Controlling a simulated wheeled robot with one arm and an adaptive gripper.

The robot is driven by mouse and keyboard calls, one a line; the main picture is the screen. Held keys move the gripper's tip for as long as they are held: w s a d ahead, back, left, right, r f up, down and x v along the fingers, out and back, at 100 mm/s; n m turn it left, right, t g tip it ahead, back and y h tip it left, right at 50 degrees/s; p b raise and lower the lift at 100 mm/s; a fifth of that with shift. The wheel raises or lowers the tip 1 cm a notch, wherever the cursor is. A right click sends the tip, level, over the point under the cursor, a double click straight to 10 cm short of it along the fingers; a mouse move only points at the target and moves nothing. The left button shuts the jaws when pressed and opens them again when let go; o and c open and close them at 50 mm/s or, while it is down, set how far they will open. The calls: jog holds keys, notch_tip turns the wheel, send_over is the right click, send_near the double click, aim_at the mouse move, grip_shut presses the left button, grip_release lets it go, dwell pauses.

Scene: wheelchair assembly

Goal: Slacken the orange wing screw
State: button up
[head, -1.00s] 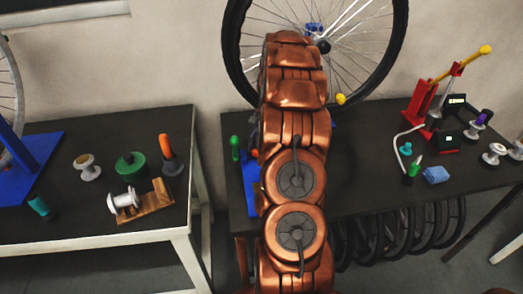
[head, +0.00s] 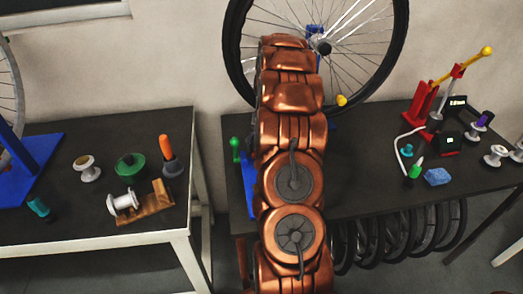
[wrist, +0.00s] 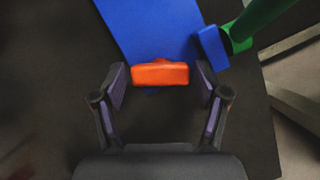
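The orange wing screw (wrist: 160,74) shows in the wrist view as a wide, rounded bar at the lower end of a blue stand (wrist: 150,28). My gripper (wrist: 162,77) is open, with one dark finger on each side of the wing. A small gap shows between each finger and the wing. I cannot tell the height of the fingertips against the screw.
A green handle (wrist: 262,18) rises beside the blue stand, near the right finger's side. A spoked wheel (head: 320,50) stands behind my arm. The right table (head: 350,185) has bare room in its middle; a red press (head: 420,108) and small parts crowd its right end.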

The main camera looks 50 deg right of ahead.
jog(key=shift+o, duration=0.7)
